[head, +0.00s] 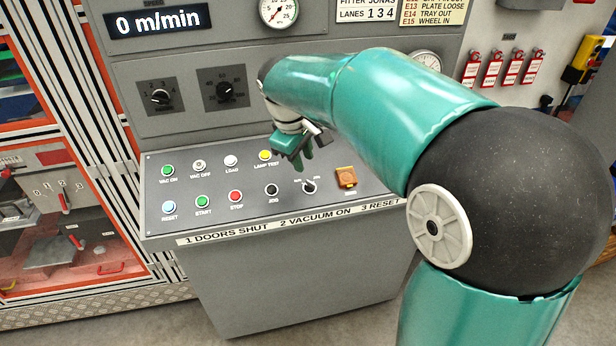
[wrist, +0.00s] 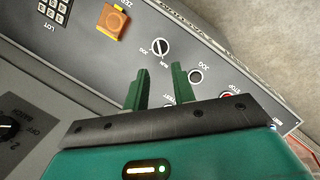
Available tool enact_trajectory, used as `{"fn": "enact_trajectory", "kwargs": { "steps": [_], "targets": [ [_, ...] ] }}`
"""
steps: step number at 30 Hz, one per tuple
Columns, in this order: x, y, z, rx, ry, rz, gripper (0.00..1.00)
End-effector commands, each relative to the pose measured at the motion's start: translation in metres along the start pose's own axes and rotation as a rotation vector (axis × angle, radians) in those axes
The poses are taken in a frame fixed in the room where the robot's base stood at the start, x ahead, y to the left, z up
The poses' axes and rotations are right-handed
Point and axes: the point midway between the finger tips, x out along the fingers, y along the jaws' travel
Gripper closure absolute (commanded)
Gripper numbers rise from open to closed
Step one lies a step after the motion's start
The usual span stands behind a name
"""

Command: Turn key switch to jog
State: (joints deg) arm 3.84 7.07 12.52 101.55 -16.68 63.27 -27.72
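The key switch (head: 309,187) is a small round switch with a dark handle on the sloping grey console, right of the black JOG button (head: 271,190). In the wrist view the key switch (wrist: 160,47) shows a pale ring, with RUN and JOG lettered beside it. Its handle appears to line up with RUN, though it is small. My gripper (head: 300,158) hangs above the panel, just behind the switch in the head view. Its two green fingers (wrist: 159,78) are apart with nothing between them. The switch lies beyond the fingertips, apparently untouched.
An orange-brown square control (head: 346,177) sits right of the switch. Several push buttons, including red STOP (head: 235,196) and yellow LAMP TEST (head: 264,155), lie to the left. The upright panel with two rotary knobs (head: 224,89) stands behind. Floor is open in front.

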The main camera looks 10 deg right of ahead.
Motion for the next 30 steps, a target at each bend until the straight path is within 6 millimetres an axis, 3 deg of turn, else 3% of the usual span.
{"fn": "enact_trajectory", "kwargs": {
  "steps": [6, 12, 18, 25, 29, 30],
  "targets": [
    [0.046, 0.000, 0.000, 0.001, -0.004, -0.003, 0.74],
    [0.078, 0.001, -0.001, 0.000, -0.003, -0.002, 0.74],
    [0.089, 0.002, -0.002, 0.002, -0.001, 0.000, 0.74],
    [0.090, 0.003, -0.003, 0.001, 0.000, 0.000, 0.74],
    [0.090, 0.002, -0.003, 0.001, 0.000, 0.000, 1.00],
    [0.090, 0.002, -0.003, 0.001, 0.000, 0.000, 1.00]
  ]
}}
